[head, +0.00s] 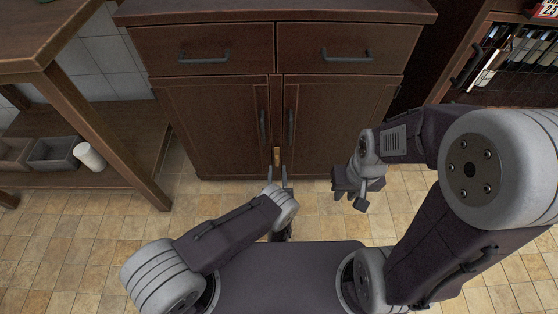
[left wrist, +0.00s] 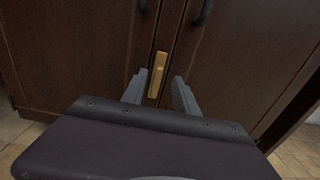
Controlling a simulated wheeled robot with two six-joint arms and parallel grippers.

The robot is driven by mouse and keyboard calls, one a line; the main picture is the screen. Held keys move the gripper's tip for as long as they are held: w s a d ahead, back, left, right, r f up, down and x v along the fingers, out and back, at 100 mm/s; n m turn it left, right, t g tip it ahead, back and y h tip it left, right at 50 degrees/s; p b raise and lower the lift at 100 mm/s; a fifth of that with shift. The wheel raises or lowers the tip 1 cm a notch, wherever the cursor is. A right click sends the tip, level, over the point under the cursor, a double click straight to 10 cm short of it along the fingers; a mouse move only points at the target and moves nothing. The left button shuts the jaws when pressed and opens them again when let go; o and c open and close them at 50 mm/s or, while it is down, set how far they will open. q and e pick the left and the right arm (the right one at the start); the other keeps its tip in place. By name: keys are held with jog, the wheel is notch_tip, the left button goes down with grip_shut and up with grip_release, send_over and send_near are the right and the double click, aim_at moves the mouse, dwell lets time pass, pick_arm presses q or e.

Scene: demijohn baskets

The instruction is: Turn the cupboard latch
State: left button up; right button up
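The cupboard (head: 227,120) is dark brown wood with two doors below two drawers. The brass latch (head: 277,156) sits upright at the seam between the doors, low down. In the left wrist view the latch (left wrist: 157,74) shows between and beyond my fingertips. My left gripper (head: 277,172) is open just in front of and below the latch in the head view; its two fingers (left wrist: 158,88) stand apart on either side of the latch, with nothing seen between them but the latch. My right gripper (head: 352,200) hangs to the right in front of the right door; its finger gap is unclear.
Dark bar handles (head: 264,130) and (head: 290,130) stand on the doors above the latch. A wooden table with a lower shelf (head: 110,130) is at the left, holding grey bins (head: 52,152) and a white cup (head: 90,156). A bottle rack (head: 510,55) is at the right. The tiled floor is clear.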

aim_at(277, 160)
pick_arm(q)
jog(key=w+b, duration=0.2)
jog(key=w, duration=0.4)
jog(key=shift+w+a+f, duration=0.1)
jog(key=shift+f, duration=0.05)
jog(key=shift+w, duration=0.3)
jog(key=shift+c, duration=0.2)
grip_shut()
